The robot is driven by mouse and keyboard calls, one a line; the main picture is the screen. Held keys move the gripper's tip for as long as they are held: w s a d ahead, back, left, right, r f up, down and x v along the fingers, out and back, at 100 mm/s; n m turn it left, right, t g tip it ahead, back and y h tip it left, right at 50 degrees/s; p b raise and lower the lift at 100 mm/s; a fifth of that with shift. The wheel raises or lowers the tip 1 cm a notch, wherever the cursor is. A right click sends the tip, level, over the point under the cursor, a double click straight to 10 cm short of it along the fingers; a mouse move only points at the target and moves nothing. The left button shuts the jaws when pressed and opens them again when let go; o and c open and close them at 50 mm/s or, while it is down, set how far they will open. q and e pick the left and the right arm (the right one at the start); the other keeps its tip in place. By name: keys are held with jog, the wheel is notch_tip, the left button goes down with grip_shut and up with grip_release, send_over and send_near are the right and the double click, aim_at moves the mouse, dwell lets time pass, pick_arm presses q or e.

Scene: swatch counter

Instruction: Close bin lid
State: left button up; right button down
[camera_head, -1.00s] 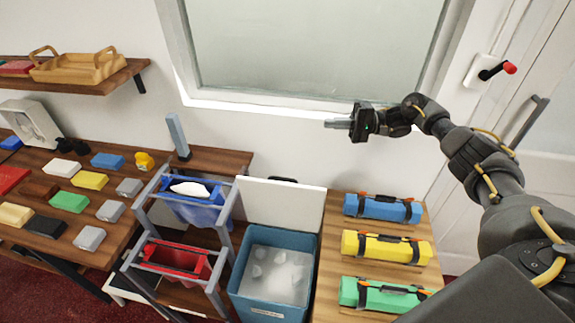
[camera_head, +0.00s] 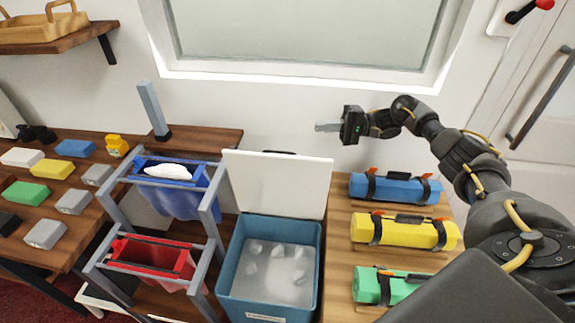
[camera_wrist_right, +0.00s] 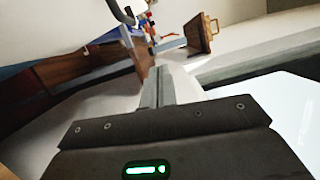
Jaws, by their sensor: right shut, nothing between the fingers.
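The blue bin (camera_head: 237,276) stands on the floor in the lower middle of the head view, with pale, whitish contents inside. Its white lid (camera_head: 278,183) is open and stands upright at the bin's back edge, near the wall. A dark handle shows at the lid's top edge. My right gripper (camera_head: 322,127) is shut and empty. It is pointing left, above and a little right of the lid's top edge, apart from it. In the right wrist view the shut fingers (camera_wrist_right: 158,88) show with nothing between them. My left gripper is not in view.
A wooden table with blue (camera_head: 395,188), yellow (camera_head: 404,231) and green (camera_head: 390,286) rolls stands right of the bin. A grey rack with a blue bag (camera_head: 183,198) and a red bag (camera_head: 153,257) stands left. A window (camera_head: 300,35) is behind.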

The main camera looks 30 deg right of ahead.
pick_arm(q)
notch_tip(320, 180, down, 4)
jog(key=b, duration=0.2)
pick_arm(e)
notch_tip(320, 180, down, 4)
pick_arm(q)
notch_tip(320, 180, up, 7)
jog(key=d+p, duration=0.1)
jog(key=p, duration=0.5)
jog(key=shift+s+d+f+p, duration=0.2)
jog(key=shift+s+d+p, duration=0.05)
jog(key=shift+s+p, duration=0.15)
pick_arm(e)
jog(key=a, duration=1.1)
jog(key=shift+w+a, duration=0.4)
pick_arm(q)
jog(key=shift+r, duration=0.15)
pick_arm(e)
jog(key=shift+s, duration=0.1)
